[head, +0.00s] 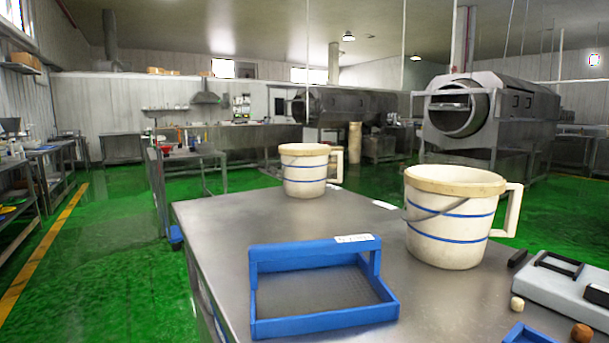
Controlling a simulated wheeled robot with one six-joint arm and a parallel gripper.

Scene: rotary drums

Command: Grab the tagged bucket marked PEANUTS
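Two cream buckets with blue bands and side handles stand upright on a steel table (240,222). The nearer, larger-looking bucket (440,240) is right of centre, with its handle to the right and a thin wire bail across its front. The farther bucket (304,175) stands near the table's back edge, also with its handle to the right. Small white tags lie on the table near the farther bucket, one of them a white tag (384,205) between the buckets. I cannot read any writing, so I cannot tell which bucket is marked PEANUTS. My gripper is not in view.
A blue sieve tray (262,327) with a white label (354,238) sits in front, left of the nearer bucket. A grey device (560,290), a blue tray corner (527,334) and small lumps are at right. Rotary drums (480,110) stand behind. Green floor is open at left.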

